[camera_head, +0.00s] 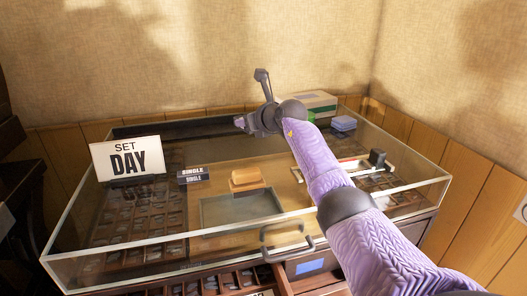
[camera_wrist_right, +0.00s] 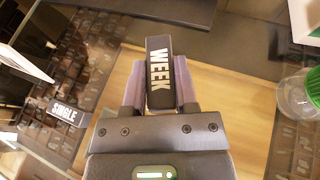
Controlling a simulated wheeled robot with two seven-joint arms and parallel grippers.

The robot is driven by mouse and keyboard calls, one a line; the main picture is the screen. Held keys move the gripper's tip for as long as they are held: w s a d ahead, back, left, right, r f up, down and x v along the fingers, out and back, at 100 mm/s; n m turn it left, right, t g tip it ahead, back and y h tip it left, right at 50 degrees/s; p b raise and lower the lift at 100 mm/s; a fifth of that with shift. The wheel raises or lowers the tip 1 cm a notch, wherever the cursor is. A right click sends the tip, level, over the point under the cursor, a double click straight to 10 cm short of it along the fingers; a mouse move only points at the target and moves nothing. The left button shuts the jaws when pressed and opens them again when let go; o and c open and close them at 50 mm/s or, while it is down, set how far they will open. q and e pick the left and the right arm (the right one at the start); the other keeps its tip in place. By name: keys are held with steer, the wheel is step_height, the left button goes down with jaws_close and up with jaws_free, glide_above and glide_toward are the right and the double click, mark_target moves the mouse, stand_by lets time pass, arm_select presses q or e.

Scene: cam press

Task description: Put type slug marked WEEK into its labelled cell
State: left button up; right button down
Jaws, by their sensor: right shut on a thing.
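The type slug marked WEEK (camera_wrist_right: 158,72) is a dark block with white letters, held between the two fingers of my right gripper (camera_wrist_right: 160,92) in the right wrist view. In the head view my right gripper (camera_head: 243,122) is above the far part of the glass-walled case, clear of its floor; the slug is too small to make out there. A type case with many small cells (camera_head: 140,225) lies at the left of the glass-walled case. I cannot read a WEEK cell label. My left gripper is not in view.
A white SET DAY sign (camera_head: 127,158) stands at the left. A SINGLE block (camera_head: 193,176), an orange-brown block (camera_head: 246,179) and a grey tray (camera_head: 243,208) are in the middle. Glass walls (camera_head: 400,192) ring the case. A green-lidded jar (camera_wrist_right: 313,85) is at the right wrist view's edge.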

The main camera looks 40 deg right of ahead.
mark_target(248, 156)
step_height(248, 156, down, 8)
steer(key=shift+w+a+r+b, duration=0.1)
steer(key=shift+r+b, duration=0.05)
steer(key=shift+b, duration=1.05)
steer(key=shift+r, duration=0.2)
steer(key=c, duration=0.8)
jaws_free()
steer(key=shift+f, duration=0.15)
steer(key=o, duration=0.4)
